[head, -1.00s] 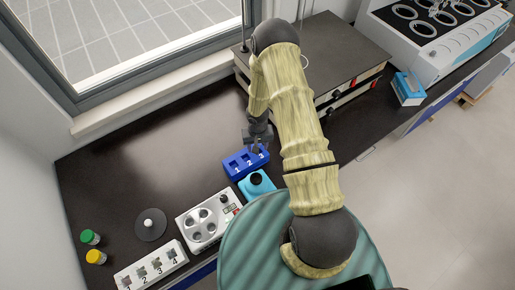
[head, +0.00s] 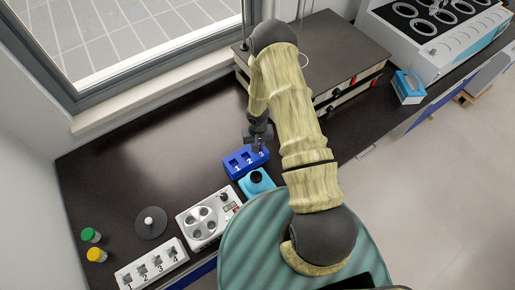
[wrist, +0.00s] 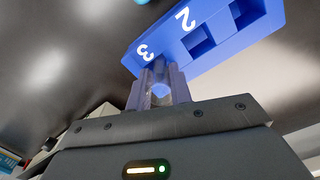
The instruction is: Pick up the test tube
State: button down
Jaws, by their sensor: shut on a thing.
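The blue rack (head: 247,161) stands on the dark bench, with slots numbered 1, 2 and 3. It also shows in the wrist view (wrist: 215,38). My gripper (head: 258,146) is at the slot 3 end of the rack. In the wrist view my gripper (wrist: 161,90) is shut on the test tube (wrist: 160,89), a clear, pale bluish tube seen between the fingers, close to the number 3. Most of the tube is hidden by the fingers. I cannot tell how much of it is inside the slot. The slots by 1 and 2 look empty.
A light-blue device (head: 257,182) stands just in front of the rack. A white device with round wells (head: 208,217) and a white numbered rack (head: 152,265) stand to the left. Grey hot plates (head: 318,58) are behind my arm.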

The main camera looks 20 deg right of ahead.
jog(key=shift+r, duration=0.15)
notch_tip(320, 180, up, 10)
jog(key=b, duration=0.3)
dwell(0.4)
jog(key=shift+w, duration=0.1)
jog(key=w+r+m+b, duration=0.2)
jog(key=w+r+b, duration=0.2)
jog(key=w+r, duration=0.2)
jog(key=shift+w+r, duration=0.25)
jog(key=shift+r, duration=0.15)
